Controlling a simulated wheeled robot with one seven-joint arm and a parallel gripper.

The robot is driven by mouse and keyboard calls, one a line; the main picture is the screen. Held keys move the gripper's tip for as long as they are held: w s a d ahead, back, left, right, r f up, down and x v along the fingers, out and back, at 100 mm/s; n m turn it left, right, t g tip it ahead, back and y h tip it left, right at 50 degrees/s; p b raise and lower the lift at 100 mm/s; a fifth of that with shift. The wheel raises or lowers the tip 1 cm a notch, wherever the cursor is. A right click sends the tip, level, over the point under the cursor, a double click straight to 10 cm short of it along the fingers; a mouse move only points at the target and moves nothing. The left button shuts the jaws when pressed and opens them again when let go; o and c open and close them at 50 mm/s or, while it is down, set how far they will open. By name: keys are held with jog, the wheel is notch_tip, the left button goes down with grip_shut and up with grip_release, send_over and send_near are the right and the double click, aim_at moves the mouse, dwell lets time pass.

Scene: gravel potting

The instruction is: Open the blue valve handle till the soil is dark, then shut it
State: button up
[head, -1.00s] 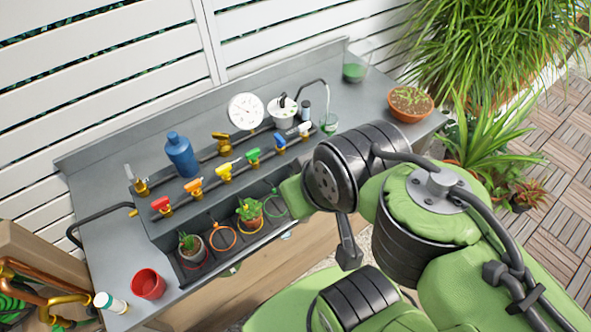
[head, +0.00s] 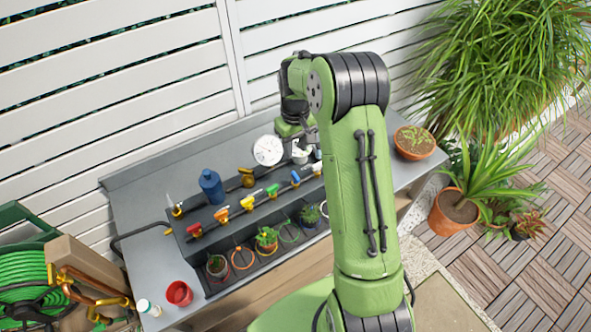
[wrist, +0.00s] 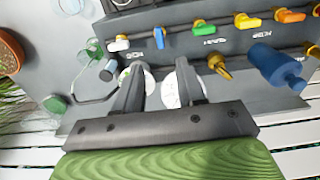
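The blue valve handle (head: 295,179) is on the pipe in the head view, between the green and white handles. The blue handle also shows near the top of the wrist view (wrist: 159,38), beyond my fingertips and apart from them. My gripper (wrist: 160,72) is open, with nothing between its two fingers. In the head view my gripper (head: 308,138) hangs over the back of the bench, partly hidden by my arm. A small potted plant (head: 311,214) stands in the trough in front of the blue handle. Its soil is too small to judge.
Red, orange, yellow, green (head: 272,190) and white (head: 317,167) handles share the pipe. A blue bottle (head: 212,186), a white dial (head: 268,150) and a brass valve (head: 248,178) stand behind it. A red cup (head: 179,293) is at the front left.

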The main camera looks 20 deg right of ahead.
aim_at(295, 175)
notch_tip(295, 175, down, 12)
jog(key=shift+w+f+p, duration=0.1)
jog(key=shift+f+p, duration=0.05)
jog(key=shift+p, duration=0.3)
grip_shut()
